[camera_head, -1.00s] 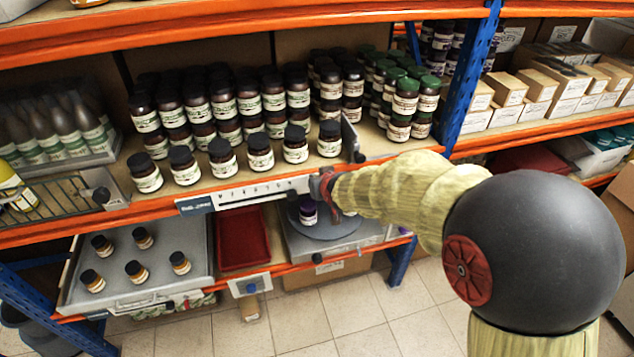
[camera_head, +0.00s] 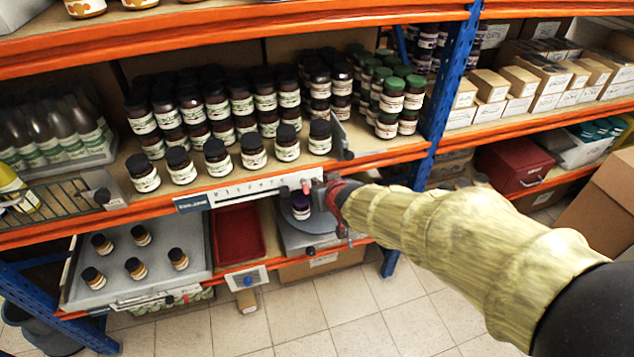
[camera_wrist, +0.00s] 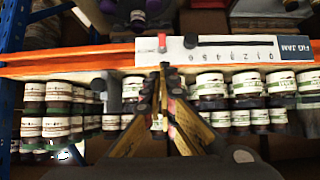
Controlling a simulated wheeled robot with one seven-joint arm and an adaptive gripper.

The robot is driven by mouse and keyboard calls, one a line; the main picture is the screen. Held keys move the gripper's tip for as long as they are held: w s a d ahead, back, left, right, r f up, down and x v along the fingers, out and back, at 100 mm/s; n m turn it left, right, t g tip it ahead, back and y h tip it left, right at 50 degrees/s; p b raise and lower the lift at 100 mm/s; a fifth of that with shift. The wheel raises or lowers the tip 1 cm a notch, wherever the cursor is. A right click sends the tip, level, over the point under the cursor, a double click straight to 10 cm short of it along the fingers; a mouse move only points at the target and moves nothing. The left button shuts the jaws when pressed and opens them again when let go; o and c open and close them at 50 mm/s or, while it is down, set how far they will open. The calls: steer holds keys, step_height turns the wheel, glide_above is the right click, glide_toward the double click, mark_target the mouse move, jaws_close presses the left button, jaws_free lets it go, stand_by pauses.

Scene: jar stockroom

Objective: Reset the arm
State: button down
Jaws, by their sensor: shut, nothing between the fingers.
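My gripper (camera_head: 333,193) is at the front of the orange shelf edge, by the right end of the white numbered scale (camera_head: 262,188). In the wrist view its fingertips (camera_wrist: 164,68) meet in a point, with nothing between them. The view there is upside down, with the scale (camera_wrist: 235,50) just beyond the tips. My arm reaches in from the lower right of the head view.
Dark-lidded jars (camera_head: 253,155) stand in rows on the shelf, with green-lidded jars (camera_head: 391,95) to their right. Below are a grey tray (camera_head: 140,285) with several small jars and a red tray (camera_head: 238,235). A blue post (camera_head: 447,95) stands right.

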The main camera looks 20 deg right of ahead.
stand_by(0.4)
steer(key=s+f+g, duration=0.4)
steer(key=s+g, duration=0.1)
steer(key=s, duration=0.6)
steer(key=s+r, duration=1.2)
steer(key=s, duration=0.4)
steer(key=shift+a, duration=0.15)
steer(key=shift+r, duration=0.1)
